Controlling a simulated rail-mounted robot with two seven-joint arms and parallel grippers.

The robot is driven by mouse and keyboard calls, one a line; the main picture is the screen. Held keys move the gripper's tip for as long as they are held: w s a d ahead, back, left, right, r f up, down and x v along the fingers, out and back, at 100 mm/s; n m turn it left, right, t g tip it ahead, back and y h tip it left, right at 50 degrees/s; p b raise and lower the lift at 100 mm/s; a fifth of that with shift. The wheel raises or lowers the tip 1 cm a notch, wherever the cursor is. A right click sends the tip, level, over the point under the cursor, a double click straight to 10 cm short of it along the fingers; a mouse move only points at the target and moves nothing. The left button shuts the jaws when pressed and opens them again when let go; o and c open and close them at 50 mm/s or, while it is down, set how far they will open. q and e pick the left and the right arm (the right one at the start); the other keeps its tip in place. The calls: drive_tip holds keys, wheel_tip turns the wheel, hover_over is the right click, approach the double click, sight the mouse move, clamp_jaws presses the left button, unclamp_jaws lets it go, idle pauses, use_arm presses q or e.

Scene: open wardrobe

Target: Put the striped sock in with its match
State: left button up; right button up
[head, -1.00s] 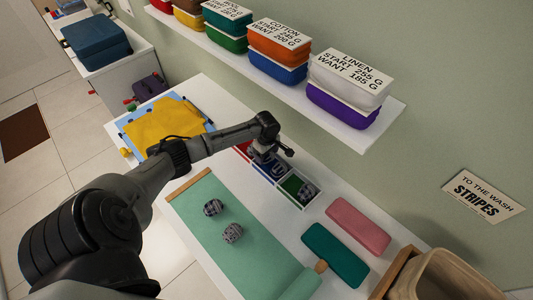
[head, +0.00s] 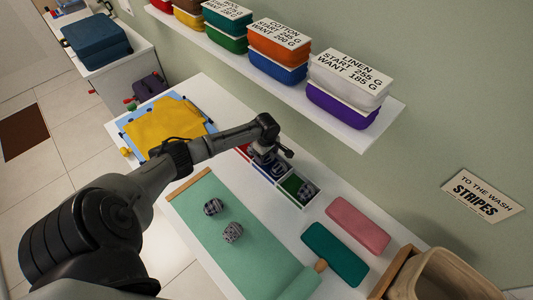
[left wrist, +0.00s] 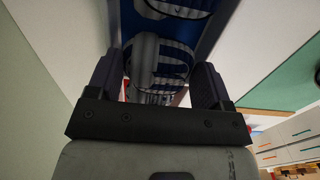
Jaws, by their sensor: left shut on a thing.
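My left gripper (head: 268,160) is over the blue compartment of a divided tray (head: 303,205). In the left wrist view its fingers (left wrist: 155,75) are shut on a rolled grey sock with dark stripes (left wrist: 146,58), low at the blue compartment. Another striped sock (left wrist: 180,8) shows beside it against blue; whether they touch is unclear. A grey patterned rolled sock (head: 307,192) sits in the green compartment. Two more rolled socks (head: 213,207) (head: 232,232) lie on the green mat. The red compartment (head: 242,149) is mostly hidden by my arm. My right gripper is not in view.
Pink (head: 357,226) and teal (head: 335,254) folded cloths lie right of the mat (head: 215,235). A wooden-edged bin (head: 440,275) stands at the lower right. A shelf (head: 350,132) with labelled cloth stacks overhangs behind. A yellow cloth (head: 163,122) lies at left.

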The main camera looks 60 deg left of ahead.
use_arm(q)
drive_tip(key=shift+f, duration=0.15)
drive_tip(key=o, duration=0.8)
drive_tip(key=shift+c, duration=0.2)
idle(0.4)
wheel_tip(320, 180, up, 6)
drive_tip(key=p, duration=0.7)
drive_tip(key=shift+f, duration=0.15)
wheel_tip(320, 180, up, 3)
drive_tip(key=p, duration=0.4)
drive_tip(key=shift+r, duration=0.2)
